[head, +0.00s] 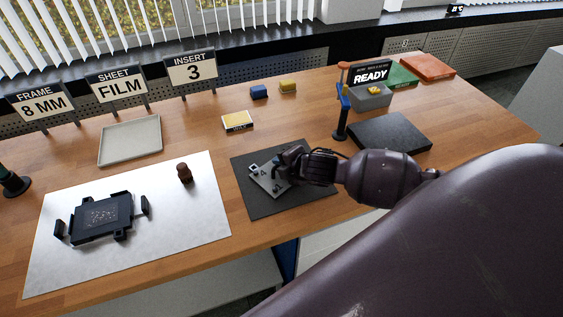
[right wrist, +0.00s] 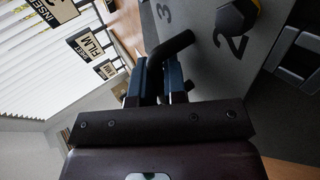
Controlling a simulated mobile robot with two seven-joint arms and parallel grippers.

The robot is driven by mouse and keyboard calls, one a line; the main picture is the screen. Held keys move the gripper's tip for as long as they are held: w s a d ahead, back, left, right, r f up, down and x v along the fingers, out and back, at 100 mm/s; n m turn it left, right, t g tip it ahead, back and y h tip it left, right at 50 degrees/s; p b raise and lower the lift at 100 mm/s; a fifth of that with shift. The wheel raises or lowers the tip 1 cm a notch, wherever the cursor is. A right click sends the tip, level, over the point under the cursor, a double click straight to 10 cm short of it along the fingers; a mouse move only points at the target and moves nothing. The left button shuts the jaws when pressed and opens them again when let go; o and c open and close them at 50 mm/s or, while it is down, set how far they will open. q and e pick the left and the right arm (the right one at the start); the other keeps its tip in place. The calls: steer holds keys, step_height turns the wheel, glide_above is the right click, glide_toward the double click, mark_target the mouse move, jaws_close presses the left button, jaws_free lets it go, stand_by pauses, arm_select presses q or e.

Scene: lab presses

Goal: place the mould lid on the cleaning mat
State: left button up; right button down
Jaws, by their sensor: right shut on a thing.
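The mould lid is a grey metal plate (head: 264,184) with numbers on it. It is over the dark grey mat (head: 290,209), which I take as the cleaning mat, and looks about flat. I cannot tell whether it touches. My right gripper (head: 285,162) is at the lid's right side, shut on its dark handle. In the right wrist view the gripper (right wrist: 160,80) has its fingers around the dark bent handle (right wrist: 172,48), and the grey lid (right wrist: 205,28) shows a 2 and a 3. My left gripper is not in view.
A black mould frame (head: 103,216) lies on the white sheet (head: 180,250), with a small brown knob-like object (head: 184,173). A grey tray (head: 131,139) is behind. Wood between sheet and mat is clear.

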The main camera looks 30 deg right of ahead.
steer(key=c, duration=1.2)
jaws_free()
steer(key=shift+o, duration=0.2)
steer(key=shift+r, duration=0.15)
steer(key=v, duration=1.2)
steer(key=shift+p, duration=0.3)
steer(key=shift+s, duration=0.1)
